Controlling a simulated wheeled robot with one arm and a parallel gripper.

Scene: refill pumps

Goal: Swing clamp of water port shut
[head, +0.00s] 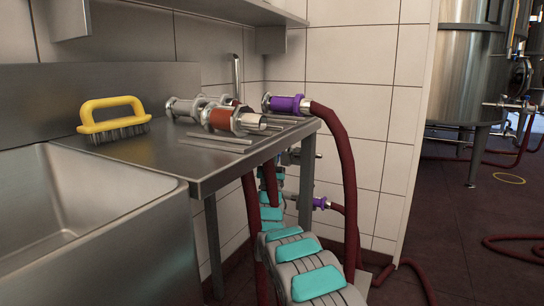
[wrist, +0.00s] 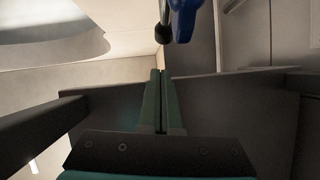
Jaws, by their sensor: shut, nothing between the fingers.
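My gripper (wrist: 159,76) shows in the wrist view with its two green fingers shut together and nothing between them. A blue part (wrist: 183,20) and a thin rod with a dark round end (wrist: 163,32) hang just above and beyond the fingertips, apart from them as far as I can tell. I cannot tell whether either belongs to the water port or its clamp. In the head view my arm reaches low under the steel table, and my gripper is hidden there. A purple-banded hose coupling (head: 320,203) shows under the table beyond my arm. The clamp cannot be made out.
The steel table (head: 180,158) carries a yellow brush (head: 113,118), a red-banded coupling (head: 222,119) and a purple-banded coupling (head: 285,104). A thick red hose (head: 345,170) hangs down beside my arm. A sink (head: 60,210) stands left; floor at right is largely open.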

